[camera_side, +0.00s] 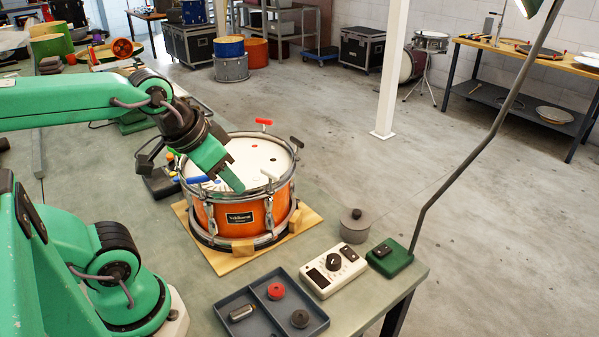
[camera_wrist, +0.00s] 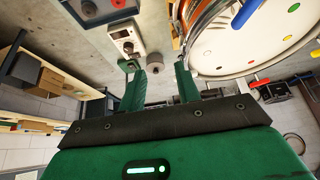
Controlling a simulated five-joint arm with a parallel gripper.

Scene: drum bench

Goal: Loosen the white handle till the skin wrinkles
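The drum (camera_side: 238,213) has an orange shell, a metal hoop and a white skin (camera_side: 240,150) with small coloured dots. A pale handle (camera_side: 269,175), which looks like the white one, stands at the front right rim. A red handle (camera_side: 264,122) is at the back, a black one (camera_side: 297,142) at the right and a blue one (camera_side: 197,179) at the left. Faint lines show on the skin near the blue handle. My gripper (camera_side: 237,187) is over the near side of the drum, left of the pale handle and apart from it. In the wrist view my gripper (camera_wrist: 157,68) is open and empty.
The drum stands on a wooden board (camera_side: 225,262). The bench's right edge is close by.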

